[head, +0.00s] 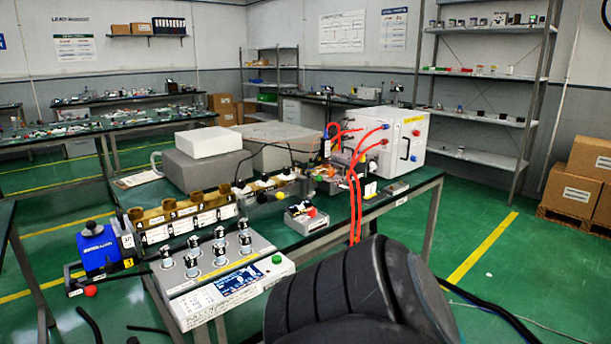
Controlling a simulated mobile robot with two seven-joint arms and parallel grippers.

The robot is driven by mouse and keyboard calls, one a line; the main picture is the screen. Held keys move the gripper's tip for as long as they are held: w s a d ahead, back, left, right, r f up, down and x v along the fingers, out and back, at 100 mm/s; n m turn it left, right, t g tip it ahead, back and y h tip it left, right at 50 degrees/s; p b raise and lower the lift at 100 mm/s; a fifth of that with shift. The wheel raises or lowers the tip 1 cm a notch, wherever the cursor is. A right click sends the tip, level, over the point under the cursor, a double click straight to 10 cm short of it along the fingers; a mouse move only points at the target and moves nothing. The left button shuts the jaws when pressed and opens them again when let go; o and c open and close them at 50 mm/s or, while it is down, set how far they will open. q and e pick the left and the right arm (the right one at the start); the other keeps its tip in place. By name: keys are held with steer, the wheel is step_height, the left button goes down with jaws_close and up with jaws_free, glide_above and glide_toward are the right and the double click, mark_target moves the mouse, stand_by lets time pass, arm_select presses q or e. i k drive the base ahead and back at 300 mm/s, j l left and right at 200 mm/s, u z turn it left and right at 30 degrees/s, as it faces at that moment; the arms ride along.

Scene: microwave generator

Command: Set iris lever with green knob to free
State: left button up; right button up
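I cannot make out an iris lever with a green knob for certain. A small green round knob or button (276,260) sits on the right end of the grey control panel (228,283), beside its blue screen. Brass-coloured blocks with white labels (182,219) stand in a row behind the panel, with small fittings continuing right along the bench; any lever there is too small to tell. Neither of my grippers is in view. A large black ribbed shape at the bottom centre, which seems to be part of my arm, hides the bench's near side.
A blue device (98,247) with a red knob (90,290) stands left of the panel. A white cabinet (398,138) with red hoses (352,195) stands at the right rear. A small device with a red button (311,212) sits mid-bench. Green floor is open to the right.

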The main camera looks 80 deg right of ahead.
mark_target(318, 178)
steer(key=z, duration=2.6)
steer(key=i+u, duration=0.2)
steer(key=u, duration=0.25)
steer(key=i+l+u, duration=0.2)
steer(key=u, duration=0.25)
